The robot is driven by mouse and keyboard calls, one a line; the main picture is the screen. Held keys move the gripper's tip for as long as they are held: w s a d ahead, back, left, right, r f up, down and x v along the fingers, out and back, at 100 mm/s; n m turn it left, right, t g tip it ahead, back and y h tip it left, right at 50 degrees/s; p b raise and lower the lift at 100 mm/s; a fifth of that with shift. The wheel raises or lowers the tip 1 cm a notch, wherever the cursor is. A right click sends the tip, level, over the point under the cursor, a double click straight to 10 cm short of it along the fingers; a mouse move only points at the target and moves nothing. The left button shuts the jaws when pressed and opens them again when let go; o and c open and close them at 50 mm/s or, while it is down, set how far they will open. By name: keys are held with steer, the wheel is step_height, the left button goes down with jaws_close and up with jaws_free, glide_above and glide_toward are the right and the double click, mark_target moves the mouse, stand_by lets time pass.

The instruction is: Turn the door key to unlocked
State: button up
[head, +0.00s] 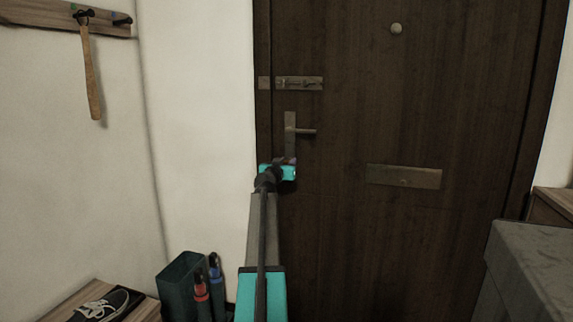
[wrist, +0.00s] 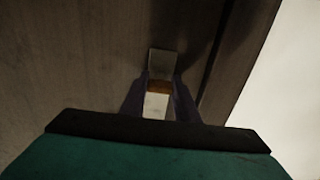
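The dark wooden door (head: 430,110) is shut in the head view. Its tall metal lock plate (head: 290,135) carries a lever handle (head: 306,131) that points right and lies level. My teal gripper (head: 284,168) is at the lower end of this plate and hides what is there. In the wrist view a metal plate (wrist: 162,63) shows just beyond the two dark fingers of my gripper (wrist: 161,85). A brown strip and a pale block (wrist: 156,106) lie between the fingers. I cannot make out a clear key shape, its turn, or whether the fingers press on it.
A sliding bolt (head: 298,83) is above the handle and a letter slot (head: 404,177) is to its right. A grey block-like piece (head: 530,265) stands at lower right.

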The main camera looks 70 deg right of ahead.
steer(key=shift+a+f, duration=0.1)
steer(key=shift+a, duration=0.2)
steer(key=shift+d+r, duration=0.2)
steer(key=shift+d, duration=0.1)
steer(key=shift+n, duration=0.3)
steer(key=n, duration=0.3)
steer(key=shift+s+n, duration=0.1)
steer(key=shift+n, duration=0.3)
steer(key=n+p, duration=0.1)
steer(key=n, duration=0.3)
steer(key=shift+r+n, duration=0.1)
steer(key=shift+n, duration=0.2)
steer(key=n+p, duration=0.2)
steer(key=n, duration=0.2)
steer(key=shift+n+p, duration=1.35)
steer(key=shift+n, duration=1.15)
steer(key=shift+d, duration=0.1)
